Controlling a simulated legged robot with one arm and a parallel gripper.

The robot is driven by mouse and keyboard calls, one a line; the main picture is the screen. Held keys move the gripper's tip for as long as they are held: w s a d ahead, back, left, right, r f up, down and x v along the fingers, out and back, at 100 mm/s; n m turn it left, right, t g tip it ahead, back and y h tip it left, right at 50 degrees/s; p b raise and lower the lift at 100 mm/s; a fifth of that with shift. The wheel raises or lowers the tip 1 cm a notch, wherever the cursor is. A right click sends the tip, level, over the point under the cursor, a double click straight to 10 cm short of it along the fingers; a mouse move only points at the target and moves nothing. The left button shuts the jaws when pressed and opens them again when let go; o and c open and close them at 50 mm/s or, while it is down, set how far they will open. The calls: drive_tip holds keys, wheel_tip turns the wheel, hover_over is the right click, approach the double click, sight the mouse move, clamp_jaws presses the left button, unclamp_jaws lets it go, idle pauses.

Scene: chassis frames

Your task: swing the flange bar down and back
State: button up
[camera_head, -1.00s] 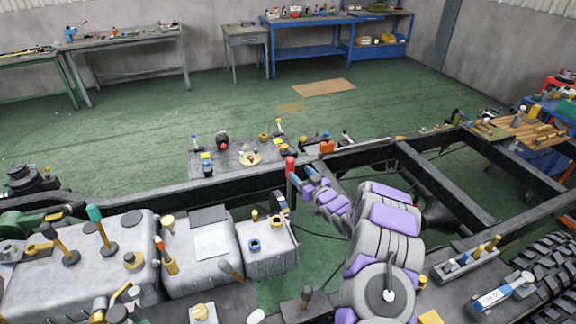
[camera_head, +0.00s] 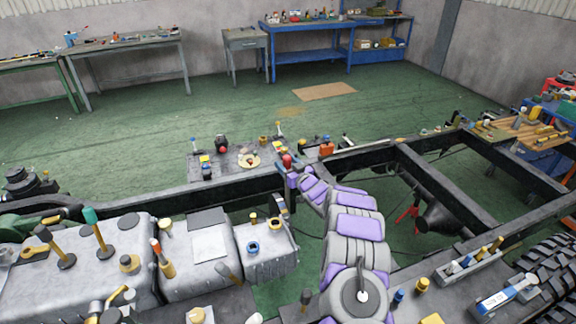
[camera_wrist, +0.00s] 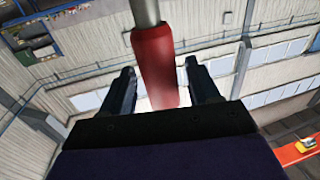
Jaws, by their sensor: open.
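The flange bar shows in the wrist view as a grey rod with a red grip (camera_wrist: 153,62). The grip lies between the two dark fingers of my gripper (camera_wrist: 160,68), with visible gaps on both sides. The fingers are open. I cannot see the bar's pivot or flange.
The dark chassis rail (camera_head: 235,193) runs across in front of me, with a grey plate of small parts (camera_head: 230,160) behind it. Grey tanks (camera_head: 195,245) with upright tools stand at the left. A tool tray (camera_head: 470,262) sits at the right.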

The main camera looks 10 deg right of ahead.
drive_tip(key=shift+a, duration=0.55)
drive_tip(key=shift+c, duration=1)
drive_tip(key=c, duration=0.3)
drive_tip(key=shift+d, duration=0.45)
drive_tip(key=c, duration=0.3)
drive_tip(key=shift+c, duration=0.8)
drive_tip(key=shift+a, duration=0.3)
clamp_jaws()
